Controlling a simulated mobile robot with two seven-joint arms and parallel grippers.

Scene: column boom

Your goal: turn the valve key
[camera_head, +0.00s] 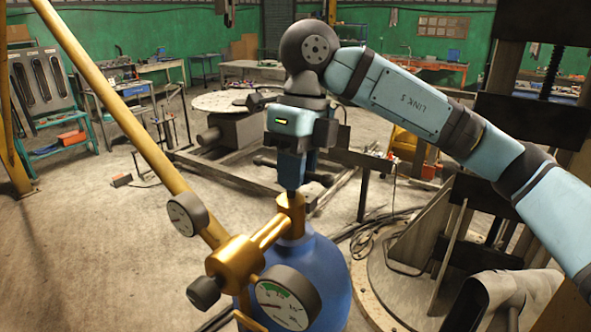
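A blue gas cylinder (322,268) stands in the lower middle, with a brass valve (291,212) on its top. A brass regulator (236,262) is joined to the valve's left side and carries two round gauges, a large one (286,300) and a smaller one (187,214). My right gripper (291,183) points straight down, its tip at the top of the brass valve. I cannot make out a separate valve key; it may be hidden at the gripper's tip. The finger gap does not show clearly. My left gripper is not in view.
A yellow pole (125,118) slants down to the left of the cylinder. A round metal table (232,101) stands behind. Dark cables (375,232) lie on the floor to the right. Open concrete floor (95,250) is at the left.

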